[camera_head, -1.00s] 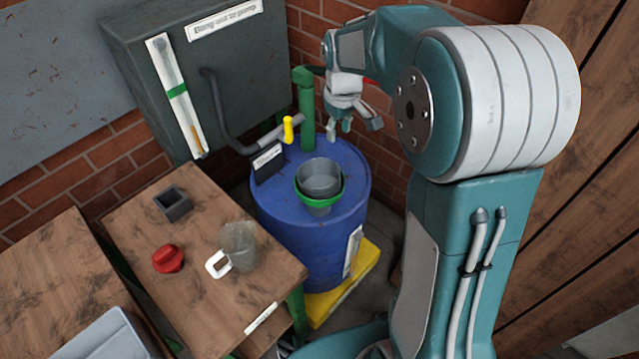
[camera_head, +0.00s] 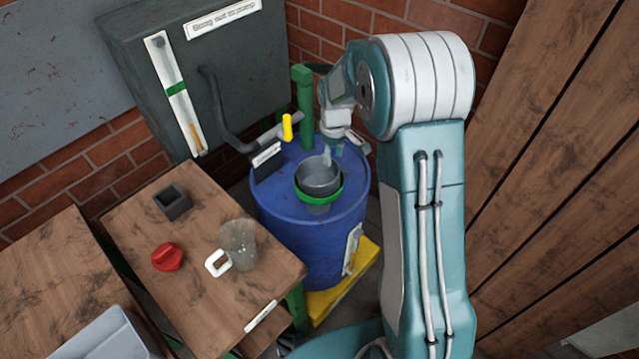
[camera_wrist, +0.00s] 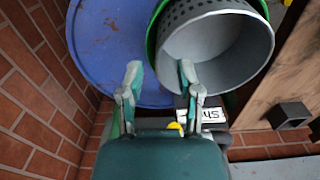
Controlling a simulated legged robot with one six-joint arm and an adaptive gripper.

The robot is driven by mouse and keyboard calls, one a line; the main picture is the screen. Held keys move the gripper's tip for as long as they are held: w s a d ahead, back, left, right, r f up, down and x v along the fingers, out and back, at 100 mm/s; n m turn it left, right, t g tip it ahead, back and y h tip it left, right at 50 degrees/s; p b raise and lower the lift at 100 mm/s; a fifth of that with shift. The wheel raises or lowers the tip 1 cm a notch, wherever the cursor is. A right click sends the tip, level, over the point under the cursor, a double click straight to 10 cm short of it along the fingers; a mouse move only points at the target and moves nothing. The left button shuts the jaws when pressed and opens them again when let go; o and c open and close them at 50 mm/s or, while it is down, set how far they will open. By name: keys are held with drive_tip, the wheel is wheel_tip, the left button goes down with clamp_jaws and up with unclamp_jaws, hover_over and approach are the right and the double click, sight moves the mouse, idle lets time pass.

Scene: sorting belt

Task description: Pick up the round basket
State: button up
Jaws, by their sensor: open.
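The round basket (camera_head: 318,174) is a grey metal cup with a perforated band, seated in a green ring (camera_head: 328,199) on top of the blue barrel (camera_head: 275,222). In the wrist view the basket (camera_wrist: 222,52) shows its open mouth at upper right. My gripper (camera_head: 343,153) is just behind and right of the basket, low over the barrel top. In the wrist view my gripper (camera_wrist: 160,75) is open and empty, with its right finger near or overlapping the basket's rim. I cannot tell whether it touches.
A yellow-handled valve (camera_head: 288,128) and a green post (camera_head: 306,108) stand at the barrel's back. The wooden table (camera_head: 205,300) at left holds a clear jug (camera_head: 238,240), a red knob-like part (camera_head: 167,257) and a small dark box (camera_head: 171,202). A brick wall is behind.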

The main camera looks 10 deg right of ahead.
sight(319, 179)
wheel_tip(319, 179, down, 3)
drive_tip(key=shift+r, duration=0.15)
clamp_jaws()
